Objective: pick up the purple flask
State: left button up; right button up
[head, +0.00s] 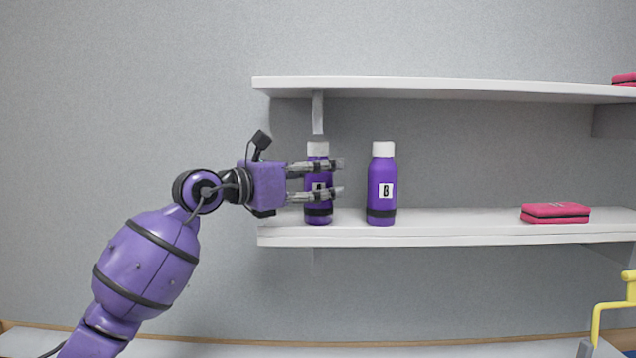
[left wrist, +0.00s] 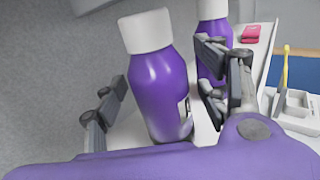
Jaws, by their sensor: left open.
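Two purple flasks with white caps and dark bands stand upright on the lower shelf. The left flask (head: 318,215) is partly covered by my left gripper (head: 340,178) in the head view. In the left wrist view this nearer flask (left wrist: 160,88) stands between the open fingers of my left gripper (left wrist: 162,90), with visible gaps on both sides. The right flask (head: 381,180) stands a short way to the right, apart from the fingers. In the left wrist view it shows behind the right finger (left wrist: 212,28). My right gripper is not in view.
The white lower shelf (head: 460,225) has free room right of the flasks, up to a pink case (head: 555,212). A white upper shelf (head: 440,90) runs above the flasks. A yellow-handled object (head: 612,305) stands at the lower right.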

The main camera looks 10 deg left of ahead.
pick_arm(q)
jog(key=shift+w+d+f, duration=0.1)
jog(key=shift+w+d, duration=0.2)
jog(key=shift+w, duration=0.05)
jog(key=shift+c, duration=0.2)
jog(key=c, duration=1.4)
jog(key=shift+s, duration=0.1)
